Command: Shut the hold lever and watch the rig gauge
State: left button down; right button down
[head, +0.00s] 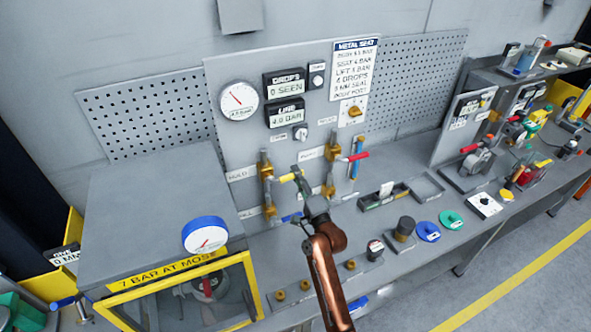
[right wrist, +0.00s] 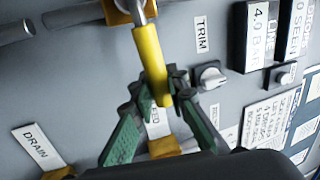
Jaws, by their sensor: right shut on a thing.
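The yellow hold lever (head: 290,177) is on the upper left brass valve of the grey panel, beside the HOLD label (head: 237,174). My right gripper (head: 301,180) is at the lever's free end. In the right wrist view the yellow handle (right wrist: 150,60) lies between the two green fingers of the gripper (right wrist: 166,92), which are shut on it. The rig gauge (head: 239,100) is a white round dial on the panel's upper left, its red needle pointing up and left. My left gripper is not in view.
A red lever (head: 358,156) sits to the right on the panel. A blue-rimmed gauge (head: 205,235) stands on the yellow-framed box (head: 130,215) at left. Loose parts, including a blue ring (head: 428,232) and a green ring (head: 451,220), lie on the bench right of my arm.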

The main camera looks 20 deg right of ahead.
jog(key=shift+f+m+h, duration=0.4)
jog(key=shift+f+m, duration=0.05)
jog(key=shift+m, duration=0.15)
jog(key=shift+f, duration=0.15)
jog(key=c, duration=1.8)
grip_release()
jog(key=shift+c, duration=0.2)
jog(key=shift+s, duration=0.1)
jog(key=v, duration=1.1)
jog(key=shift+s, duration=0.35)
jog(key=shift+d, duration=0.1)
